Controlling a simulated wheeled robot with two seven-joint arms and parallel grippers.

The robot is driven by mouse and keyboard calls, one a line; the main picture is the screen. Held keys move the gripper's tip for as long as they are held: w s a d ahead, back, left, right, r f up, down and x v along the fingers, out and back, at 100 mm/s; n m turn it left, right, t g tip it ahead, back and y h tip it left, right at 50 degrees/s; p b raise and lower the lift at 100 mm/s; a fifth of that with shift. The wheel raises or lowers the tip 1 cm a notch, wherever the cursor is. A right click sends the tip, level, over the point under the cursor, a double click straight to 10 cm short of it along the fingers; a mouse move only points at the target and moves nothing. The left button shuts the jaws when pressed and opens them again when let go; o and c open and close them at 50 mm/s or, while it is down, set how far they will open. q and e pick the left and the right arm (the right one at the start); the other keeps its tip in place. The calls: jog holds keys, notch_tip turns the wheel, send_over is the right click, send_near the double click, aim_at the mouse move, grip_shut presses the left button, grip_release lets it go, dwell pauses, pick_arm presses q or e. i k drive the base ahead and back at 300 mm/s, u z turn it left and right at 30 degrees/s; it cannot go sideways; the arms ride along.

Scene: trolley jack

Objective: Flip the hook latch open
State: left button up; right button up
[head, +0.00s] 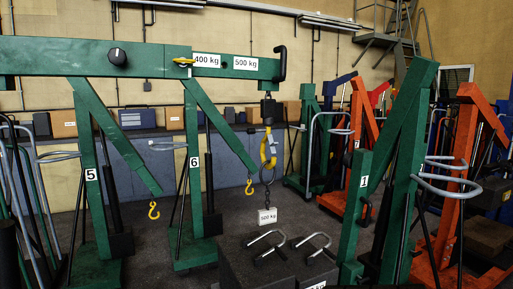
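A yellow hook (268,150) hangs below a black fitting at the right end of the green boom (140,62). A grey metal loop or link hangs beside the hook, and the two overlap in the picture. The hook's latch is too small to make out, so I cannot tell whether it is open or shut. Two smaller yellow hooks, one at the left (153,210) and one nearer the middle (249,187), hang from other green cranes. Neither of my grippers is in view.
Green cranes numbered 5 (92,178) and 6 (194,165) stand at the left. Dark weights (265,265) with metal handles sit in front. Some grey floor is clear between the cranes.

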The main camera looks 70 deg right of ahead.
aim_at(271, 143)
jog(key=z, duration=2.3)
jog(key=k, duration=0.55)
jog(key=z, duration=0.7)
jog(key=i, duration=1.55)
jog(key=u, duration=0.75)
jog(key=i, duration=0.9)
jog(key=u, duration=0.8)
